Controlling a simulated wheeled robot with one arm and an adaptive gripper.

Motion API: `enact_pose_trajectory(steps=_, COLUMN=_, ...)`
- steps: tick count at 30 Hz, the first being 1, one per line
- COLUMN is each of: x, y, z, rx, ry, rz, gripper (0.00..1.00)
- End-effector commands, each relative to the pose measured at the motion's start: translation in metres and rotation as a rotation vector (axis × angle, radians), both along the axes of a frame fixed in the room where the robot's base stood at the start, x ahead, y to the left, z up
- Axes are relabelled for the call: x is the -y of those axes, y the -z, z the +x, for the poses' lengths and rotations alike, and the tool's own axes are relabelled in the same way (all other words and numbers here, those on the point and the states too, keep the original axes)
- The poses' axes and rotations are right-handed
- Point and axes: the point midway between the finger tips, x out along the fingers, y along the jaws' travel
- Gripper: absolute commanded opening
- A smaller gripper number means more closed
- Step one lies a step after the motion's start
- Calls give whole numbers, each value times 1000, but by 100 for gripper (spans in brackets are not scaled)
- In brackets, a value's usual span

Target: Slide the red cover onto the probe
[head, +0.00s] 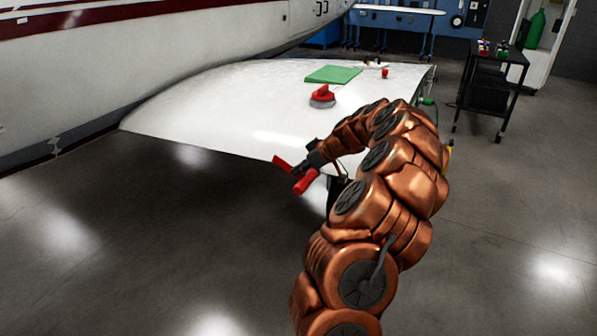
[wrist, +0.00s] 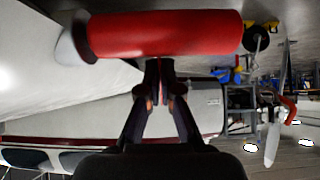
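The red cover (head: 306,183) is a red cylinder at the end of my arm, below the front edge of the white wing. My gripper (head: 313,163) is shut on it. A red strip (head: 282,164) shows just left of the gripper. In the wrist view the cover (wrist: 165,35) lies crosswise at the tips of my gripper (wrist: 160,70), whose dark fingers are nearly together. A pale rounded piece (wrist: 72,45) shows at the cover's left end; I cannot tell whether it belongs to it. I cannot make out the probe with certainty in either view.
The white wing (head: 230,105) bears a green pad (head: 333,75), a red-handled object (head: 322,96) and a small red item (head: 385,73). The fuselage (head: 130,60) is at left. A black cart (head: 489,88) stands at right. The floor before the wing is clear.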

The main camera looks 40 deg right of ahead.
Motion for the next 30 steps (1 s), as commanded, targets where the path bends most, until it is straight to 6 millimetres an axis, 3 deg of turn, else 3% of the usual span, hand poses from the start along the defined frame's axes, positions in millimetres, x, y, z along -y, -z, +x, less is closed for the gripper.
enact_pose_trajectory(steps=1, x=12, y=-6, z=0, rx=14, ry=26, rz=-20, gripper=0)
enact_pose_trajectory(steps=6, x=14, y=-7, z=0, rx=16, ry=31, rz=-23, gripper=0)
enact_pose_trajectory(steps=16, x=9, y=-5, z=0, rx=11, ry=20, rz=-16, gripper=35)
enact_pose_trajectory(steps=22, x=6, y=-4, z=1, rx=8, ry=13, rz=-11, gripper=35)
enact_pose_trajectory(steps=25, x=5, y=-3, z=1, rx=7, ry=11, rz=-10, gripper=44)
enact_pose_trajectory(steps=30, x=5, y=-3, z=0, rx=6, ry=10, rz=-9, gripper=44)
